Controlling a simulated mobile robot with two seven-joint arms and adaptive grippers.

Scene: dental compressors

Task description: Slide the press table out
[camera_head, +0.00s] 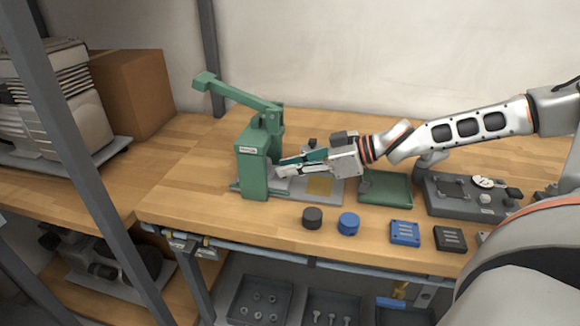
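A green press (253,165) with a raised lever (240,95) stands near the left end of the wooden workbench. A flat grey plate with a yellow square (320,187) lies at its right foot; it looks like the press table, and my gripper partly covers it. My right gripper (281,166) reaches in from the right, with its fingertips close against the press's right side. The fingers overlap the press parts behind them, so I cannot tell if they are open, shut or touching anything. My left gripper is not in view.
On the bench are a green tray (386,189), a dark grey fixture (464,196), a black puck (312,217), a blue puck (348,223), a blue block (405,233) and a dark block (450,238). Bins of small parts (262,300) sit below. A grey post (75,150) stands left.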

